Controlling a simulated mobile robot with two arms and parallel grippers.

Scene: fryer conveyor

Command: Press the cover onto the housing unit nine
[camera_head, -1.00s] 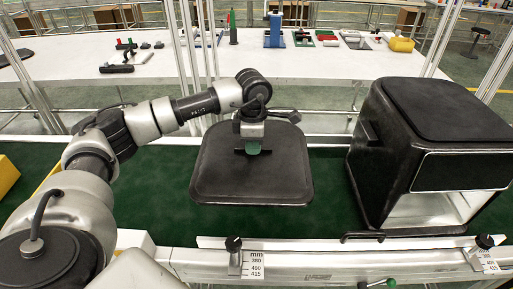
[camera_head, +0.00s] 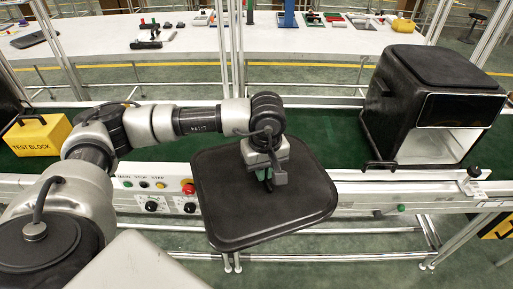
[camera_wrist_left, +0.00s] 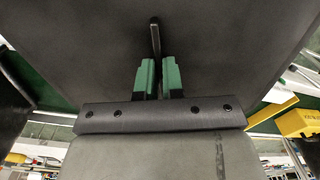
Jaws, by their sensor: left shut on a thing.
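The black cover (camera_head: 225,205) is a flat, rounded square panel, held in front of the conveyor's near edge. My left gripper (camera_head: 266,178) is shut on a thin black handle in the middle of the cover. In the left wrist view, the green fingertips (camera_wrist_left: 158,76) pinch this handle, and the cover (camera_wrist_left: 80,50) fills most of the picture. The black housing (camera_head: 405,90) stands on the green belt to the right, apart from the cover. It has a dark top and an open lower front. My right gripper is not in view.
The green conveyor belt (camera_head: 325,140) runs across behind the cover. A yellow test block (camera_head: 38,135) sits on it at the left. A control panel with a red button (camera_head: 188,188) is on the near rail. A white table (camera_head: 200,45) with small parts stands behind.

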